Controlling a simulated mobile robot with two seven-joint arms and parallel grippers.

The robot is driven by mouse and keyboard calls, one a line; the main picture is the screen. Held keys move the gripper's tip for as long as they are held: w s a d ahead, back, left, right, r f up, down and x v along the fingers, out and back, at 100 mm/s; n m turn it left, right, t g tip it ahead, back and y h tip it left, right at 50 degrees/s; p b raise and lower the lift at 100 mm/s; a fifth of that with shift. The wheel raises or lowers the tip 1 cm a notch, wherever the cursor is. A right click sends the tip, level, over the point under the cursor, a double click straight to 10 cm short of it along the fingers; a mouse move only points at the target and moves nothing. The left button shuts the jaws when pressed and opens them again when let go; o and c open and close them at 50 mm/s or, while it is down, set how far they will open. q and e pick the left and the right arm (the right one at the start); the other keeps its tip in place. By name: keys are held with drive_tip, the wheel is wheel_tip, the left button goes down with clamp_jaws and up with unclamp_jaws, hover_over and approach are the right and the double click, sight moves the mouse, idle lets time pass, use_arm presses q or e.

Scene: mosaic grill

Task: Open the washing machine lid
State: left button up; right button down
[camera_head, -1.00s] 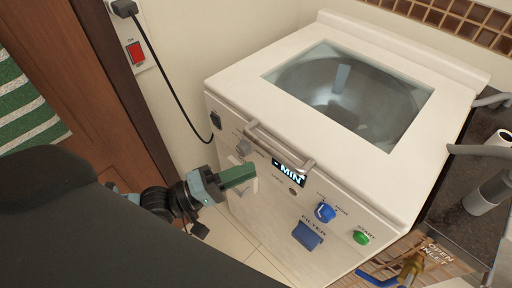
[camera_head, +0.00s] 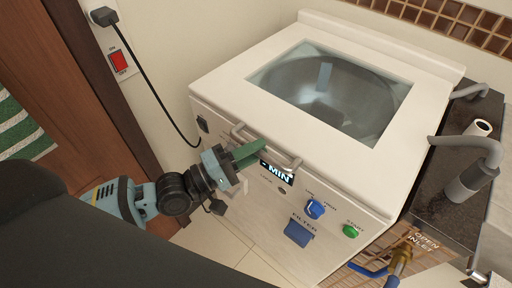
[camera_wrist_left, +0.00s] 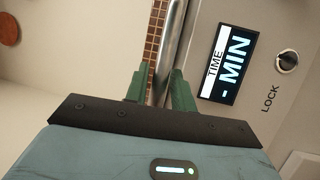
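The white washing machine's lid (camera_head: 410,84) lies shut flat on top of the machine, with a glass window (camera_head: 335,95) showing the drum. A metal bar handle (camera_head: 290,163) runs along its front edge, above the display. My left gripper (camera_head: 252,150) reaches the left part of this handle, its green fingers hiding some of the bar. In the left wrist view the handle bar (camera_wrist_left: 173,40) runs between the two fingers (camera_wrist_left: 160,88). The fingers look apart, with a narrow gap around the bar; firm contact cannot be made out. My right gripper is out of view.
The front panel has a MIN display (camera_head: 277,174), a blue knob (camera_head: 315,209), a green start button (camera_head: 351,231) and a blue filter flap (camera_head: 299,233). A dark counter with a grey tap (camera_head: 470,150) stands right. A wall socket with a cable (camera_head: 160,95) is left.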

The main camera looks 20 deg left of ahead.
use_arm(q)
drive_tip(key=shift+w+d, duration=0.25)
drive_tip(key=shift+c, duration=0.5)
clamp_jaws()
drive_tip(key=shift+r, duration=0.15)
